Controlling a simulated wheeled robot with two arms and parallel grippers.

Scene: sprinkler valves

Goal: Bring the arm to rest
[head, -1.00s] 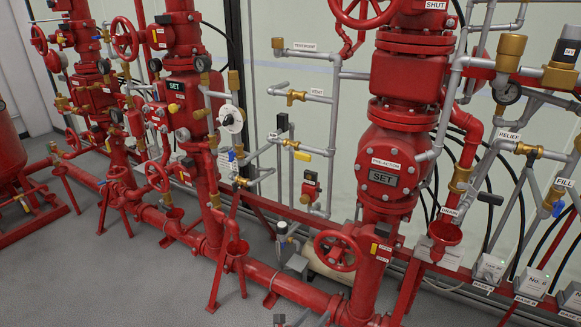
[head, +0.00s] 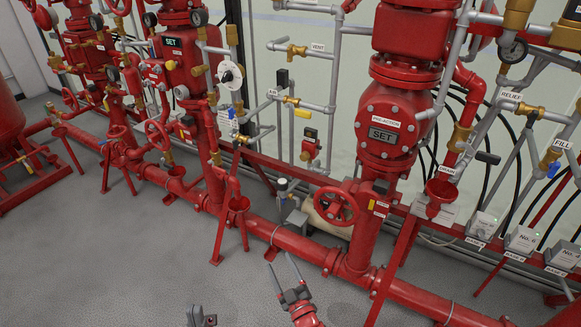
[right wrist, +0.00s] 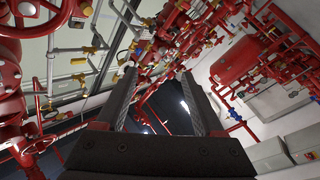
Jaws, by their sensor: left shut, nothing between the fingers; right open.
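My right gripper (head: 281,270) shows in the head view at the lower middle, its two long grey fingers spread and empty, above the floor in front of the red floor pipe. In the right wrist view the same gripper (right wrist: 160,78) is open, with only room and pipework beyond its fingers. My left gripper (head: 203,316) is at the bottom edge of the head view, further left, mostly cut off by the frame. It is shut with nothing in it. Neither gripper touches the valves or pipes, as far as I can see.
The long red floor pipe (head: 300,246) runs across in front of both grippers. A red pre-action valve (head: 388,155) with a handwheel (head: 336,206) at its foot stands right of centre. Several risers stand at the left. The grey floor (head: 110,270) is clear at the lower left.

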